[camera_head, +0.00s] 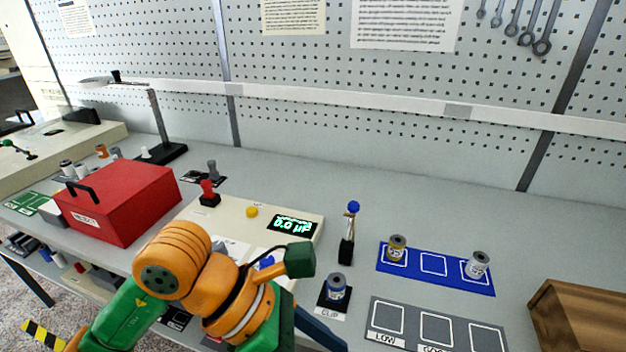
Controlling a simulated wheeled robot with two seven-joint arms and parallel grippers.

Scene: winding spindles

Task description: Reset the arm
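My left arm, orange and green, comes in from the lower left and bends over the front of the bench. Its wrist end is at the bottom middle, where a green block on a black cable sticks up. A dark blue part beside it may belong to my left gripper, but no fingertips show. I see nothing held. My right arm and gripper are not in view. The arm covers part of the cream meter panel (232,213), whose display (293,225) reads 0.0 µF.
A red box (122,206) stands left of the panel. A spool (336,287) sits on the CLIP pad, near a blue-knobbed post (350,232). Two spools (396,248) (477,265) stand on a blue mat (432,278), its middle square empty. The grey tray (436,327) is empty where visible; a wooden box (585,318) is right.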

